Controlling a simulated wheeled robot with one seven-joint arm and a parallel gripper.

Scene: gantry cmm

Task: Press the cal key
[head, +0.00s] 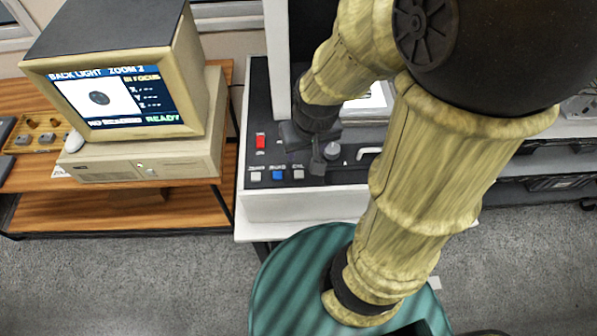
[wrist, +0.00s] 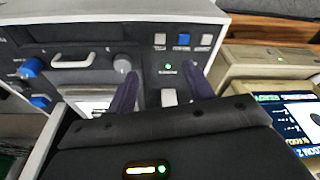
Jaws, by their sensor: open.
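The cal key (head: 298,174) is a small pale grey square. In the head view it is the rightmost of three keys on the front of the dark control panel (head: 246,110). In the wrist view, which is turned round, the cal key (wrist: 160,40) is the leftmost of the row. My gripper (head: 313,163) is above the panel, close to the cal key and the knob. In the wrist view my gripper (wrist: 162,85) has its two dark fingers spread, with a pale block on the panel showing between them. The cal key appears beyond the fingertips, not touched.
The blue key (head: 277,174) and another grey key (head: 255,176) sit beside the cal key. A red switch (head: 260,141) is behind them. A knob (wrist: 122,63) and pale handle (wrist: 85,58) are nearby. A monitor (head: 191,60) stands left.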

